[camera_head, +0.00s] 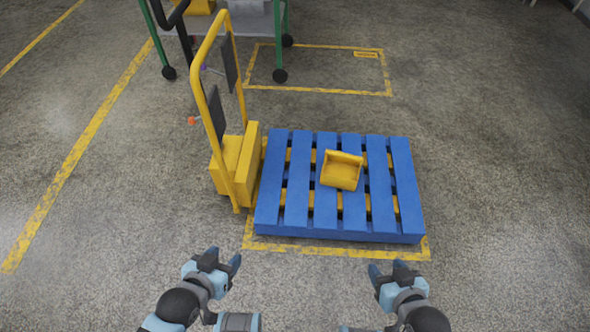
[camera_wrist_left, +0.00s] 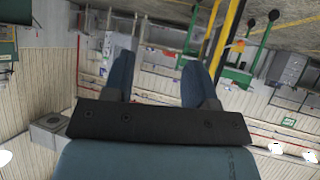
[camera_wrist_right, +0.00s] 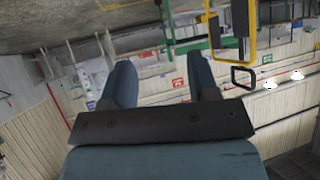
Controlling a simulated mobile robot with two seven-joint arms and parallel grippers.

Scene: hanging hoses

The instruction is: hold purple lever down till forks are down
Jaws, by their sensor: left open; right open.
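A yellow pallet stacker (camera_head: 240,165) with a tall tube frame stands left of a blue pallet (camera_head: 297,185). A small purple lever tip (camera_head: 204,68) shows by the upper part of the frame, mostly hidden. Yellow forks show between the pallet slats; their height off the floor cannot be told. My left gripper (camera_head: 223,258) and right gripper (camera_head: 387,268) are both open and empty, in front of the pallet and well apart from the stacker. The left wrist view shows both fingers with nothing between them (camera_wrist_left: 155,85); the right wrist view likewise (camera_wrist_right: 168,85).
A yellow bin (camera_head: 341,170) sits on the pallet. An orange knob (camera_head: 191,121) sticks out left of the frame. A green-legged cart (camera_head: 279,40) stands behind. Yellow floor lines (camera_head: 75,160) mark the concrete. The floor to the right is clear.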

